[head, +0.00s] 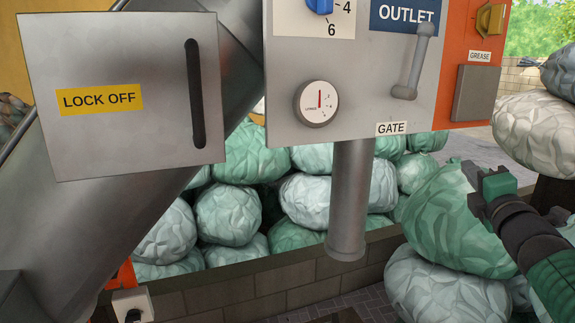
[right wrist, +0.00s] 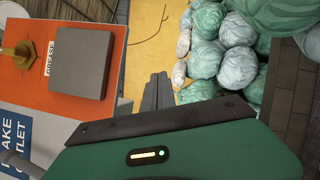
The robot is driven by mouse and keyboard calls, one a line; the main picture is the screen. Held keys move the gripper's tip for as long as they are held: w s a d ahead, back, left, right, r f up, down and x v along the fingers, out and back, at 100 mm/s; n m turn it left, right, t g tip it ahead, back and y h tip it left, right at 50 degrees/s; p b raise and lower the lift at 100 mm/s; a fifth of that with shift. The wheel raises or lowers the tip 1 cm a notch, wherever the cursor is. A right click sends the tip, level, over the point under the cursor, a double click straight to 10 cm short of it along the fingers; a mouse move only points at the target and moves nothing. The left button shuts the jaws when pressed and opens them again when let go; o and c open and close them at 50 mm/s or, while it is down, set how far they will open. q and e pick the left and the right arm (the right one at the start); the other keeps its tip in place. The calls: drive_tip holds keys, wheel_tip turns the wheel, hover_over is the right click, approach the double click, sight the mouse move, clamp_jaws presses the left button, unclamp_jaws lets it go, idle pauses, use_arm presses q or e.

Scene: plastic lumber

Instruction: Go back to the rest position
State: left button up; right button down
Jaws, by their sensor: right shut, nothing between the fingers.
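My right gripper (head: 473,180) is at the right of the head view, in front of a green wrapped bundle. Its arm comes in from the lower right. In the right wrist view its two grey fingers (right wrist: 157,92) are together with nothing between them. It is apart from the control panel (head: 350,100), which is to its left in the head view. My left gripper is not in view.
A grey door marked LOCK OFF (head: 130,140) is at the left. The panel has a dial (head: 317,103), a GATE lever (head: 413,65) and a grey pipe (head: 347,200) below. Wrapped bundles (head: 228,214) lie behind a low block wall (head: 245,292); more (head: 445,285) are piled near my right arm.

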drive_tip(key=s+a+f+m+g, duration=0.2)
drive_tip(key=a+f+m+g, duration=0.15)
drive_tip(key=f, duration=0.65)
drive_tip(key=s+a+f+m+g, duration=0.25)
drive_tip(key=f+m, duration=0.25)
drive_tip(key=f, duration=0.5)
drive_tip(key=s+a+f+m+g, duration=0.2)
drive_tip(key=f+m, duration=0.2)
drive_tip(key=f, duration=0.6)
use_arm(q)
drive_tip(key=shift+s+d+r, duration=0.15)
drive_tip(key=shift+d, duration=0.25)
use_arm(e)
drive_tip(key=s+a+f+m+g+y, duration=0.1)
drive_tip(key=s+a+f+m+g, duration=0.3)
drive_tip(key=s+f, duration=0.5)
drive_tip(key=s+a+f+m+g+y, duration=0.1)
drive_tip(key=s+a+f+m+g, duration=0.3)
drive_tip(key=s+f, duration=0.6)
drive_tip(key=s+a, duration=0.2)
drive_tip(key=s, duration=0.1)
drive_tip(key=shift+s+g, duration=0.2)
drive_tip(key=shift+g, duration=0.2)
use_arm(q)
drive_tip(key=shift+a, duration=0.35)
use_arm(e)
drive_tip(key=shift+a+r, duration=0.15)
drive_tip(key=shift+a, duration=0.3)
